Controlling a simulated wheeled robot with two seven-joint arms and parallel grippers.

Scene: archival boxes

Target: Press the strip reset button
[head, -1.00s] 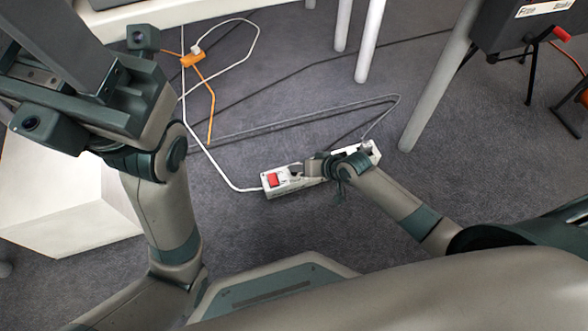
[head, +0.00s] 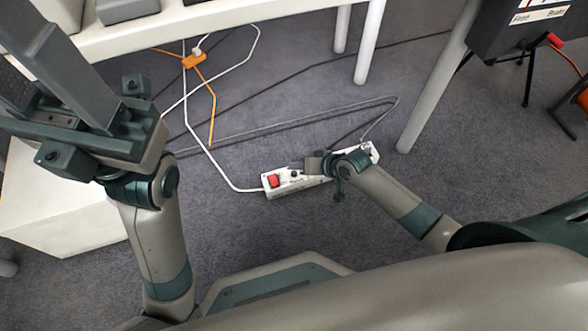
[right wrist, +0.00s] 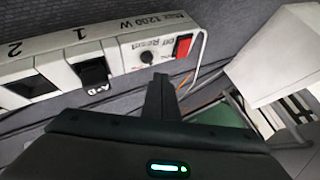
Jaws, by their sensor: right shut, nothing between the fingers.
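The white power strip (head: 318,184) lies on the carpet in the middle of the head view. Its red switch (head: 273,181) is at the left end, with the small black reset button (head: 295,173) to its right. The right wrist view shows the button (right wrist: 147,57) marked "Reset", between the red switch (right wrist: 183,46) and socket 1. My right gripper (head: 312,165) is shut and empty, over the strip just right of the button. Its fingers (right wrist: 160,84) appear close below the button in the wrist view; contact is not visible. My left gripper (head: 62,62) is raised at upper left, away from the strip.
A black plug (right wrist: 92,72) sits in socket 1. A white cable (head: 215,170) and a grey cable (head: 270,122) cross the floor. White table legs (head: 370,45) stand behind; a white box (head: 60,222) is at left. The carpet in front of the strip is clear.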

